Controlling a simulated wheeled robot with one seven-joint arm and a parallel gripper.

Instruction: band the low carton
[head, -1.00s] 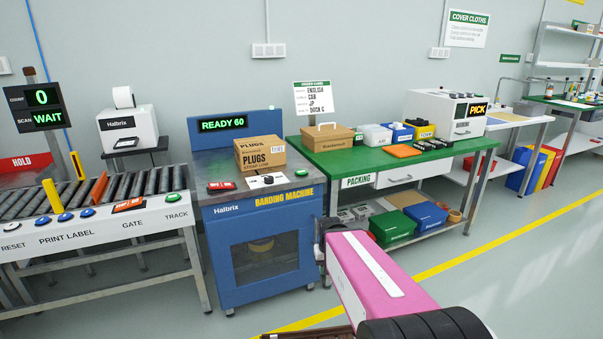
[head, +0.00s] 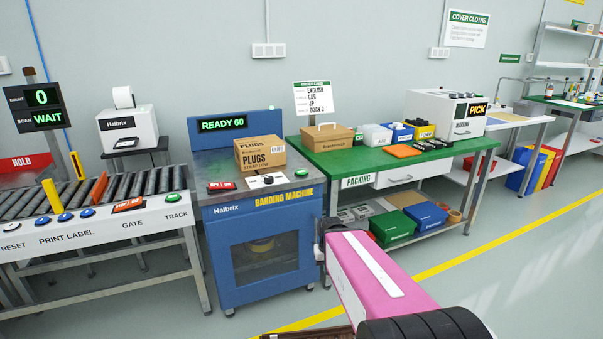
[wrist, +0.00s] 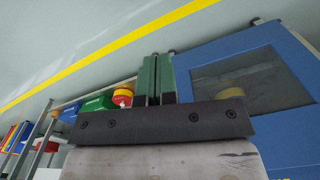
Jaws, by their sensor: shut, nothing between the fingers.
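A brown carton marked PLUGS (head: 259,153) stands on the steel top of the blue banding machine (head: 262,240). The machine's display (head: 222,124) reads READY 60. On the machine's top edge are a red switch (head: 221,186), a white panel with a black knob (head: 266,181) and a green button (head: 302,173). My gripper (wrist: 153,78) is shut and empty in the wrist view, in front of the machine's blue front with its dark window (wrist: 238,82). In the head view my pink arm reaches toward the machine's right side, apart from the carton. My fingertips are not clear there.
A roller conveyor (head: 95,232) with buttons stands left of the machine. A green packing table (head: 420,160) adjoins it on the right, bearing a tan box with a handle (head: 327,139) and several bins. The floor in front (head: 520,270) is clear, with a yellow line.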

